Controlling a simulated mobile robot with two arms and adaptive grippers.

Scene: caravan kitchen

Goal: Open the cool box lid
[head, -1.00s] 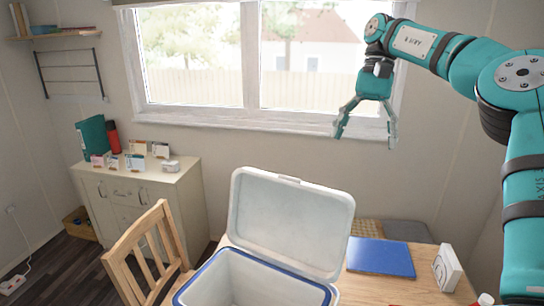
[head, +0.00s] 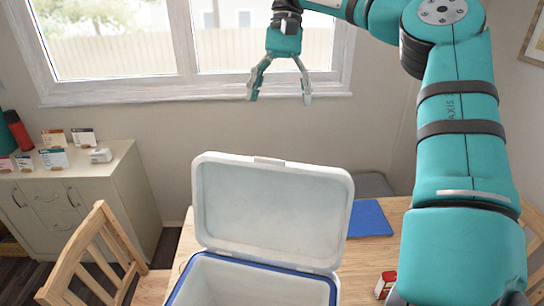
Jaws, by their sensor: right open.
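The cool box (head: 250,284) stands on the wooden table, a white box with a blue rim at its opening. Its white lid (head: 270,212) stands open, raised upright at the far side of the box. The visible inside of the box is pale, and its lower part is cut off by the picture's edge. My right gripper (head: 279,98) is open and empty, above and beyond the lid in front of the window, apart from it. My left gripper is not in view.
A blue flat item (head: 369,218) lies on the table (head: 377,253) right of the lid. A small red-and-white item (head: 385,285) is near my right arm. A wooden chair (head: 88,262) stands left, before a cabinet (head: 75,200) with small boxes on it.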

